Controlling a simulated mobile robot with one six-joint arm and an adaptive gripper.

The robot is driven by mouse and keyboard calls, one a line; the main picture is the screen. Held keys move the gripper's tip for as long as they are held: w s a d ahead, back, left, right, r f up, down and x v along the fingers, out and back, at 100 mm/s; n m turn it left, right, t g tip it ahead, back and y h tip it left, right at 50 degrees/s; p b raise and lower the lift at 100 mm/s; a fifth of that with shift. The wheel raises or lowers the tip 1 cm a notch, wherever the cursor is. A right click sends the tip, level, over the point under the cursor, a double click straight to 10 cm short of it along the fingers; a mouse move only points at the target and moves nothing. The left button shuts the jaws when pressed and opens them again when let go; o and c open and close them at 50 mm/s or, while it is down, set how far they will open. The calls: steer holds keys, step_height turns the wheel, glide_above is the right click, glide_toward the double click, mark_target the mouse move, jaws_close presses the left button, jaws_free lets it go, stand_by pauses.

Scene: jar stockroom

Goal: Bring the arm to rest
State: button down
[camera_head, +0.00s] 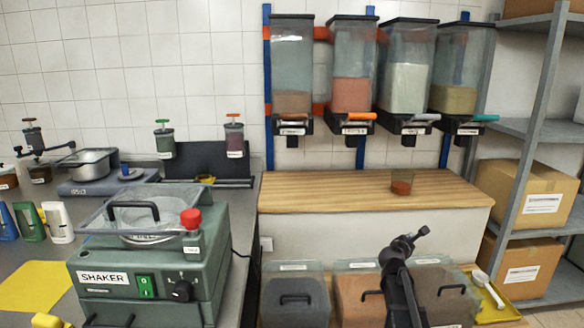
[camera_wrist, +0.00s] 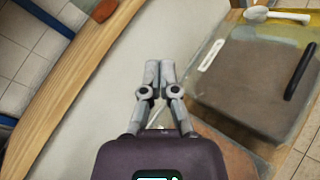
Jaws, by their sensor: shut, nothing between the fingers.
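My gripper (camera_wrist: 158,72) is shut and empty in the wrist view, its two grey fingertips together. It hangs in front of the pale front face of the counter, beside a lidded bin (camera_wrist: 245,90) with a black handle. In the head view my dark arm rises at the lower middle, in front of the lidded bins and below the wooden counter (camera_head: 330,188). The gripper's fingers are hard to make out there.
A small cup with reddish contents (camera_head: 401,183) stands on the counter under several wall dispensers (camera_head: 350,65). A green shaker (camera_head: 150,262) stands at left. A shelf (camera_head: 540,130) with cardboard boxes is at right. A white scoop (camera_head: 488,288) lies on a yellow tray (camera_head: 512,313).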

steer(key=s+a+f+m+g+y, duration=0.2)
steer(key=s+a+f+m+g, duration=0.2)
steer(key=s+f+m, duration=0.3)
steer(key=s+a+f+m+g+y, duration=0.25)
steer(key=s+a+f+m, duration=0.2)
steer(key=s+m, duration=0.3)
steer(key=s+a+f+m+g+y, duration=0.4)
steer(key=s+a+m+g+y, duration=0.25)
steer(key=s+a, duration=0.85)
step_height(320, 180, up, 25)
steer(key=d+p, duration=0.1)
steer(key=p, duration=2.4)
steer(key=shift+s+m+h, duration=0.2)
steer(key=shift+m+h, duration=0.2)
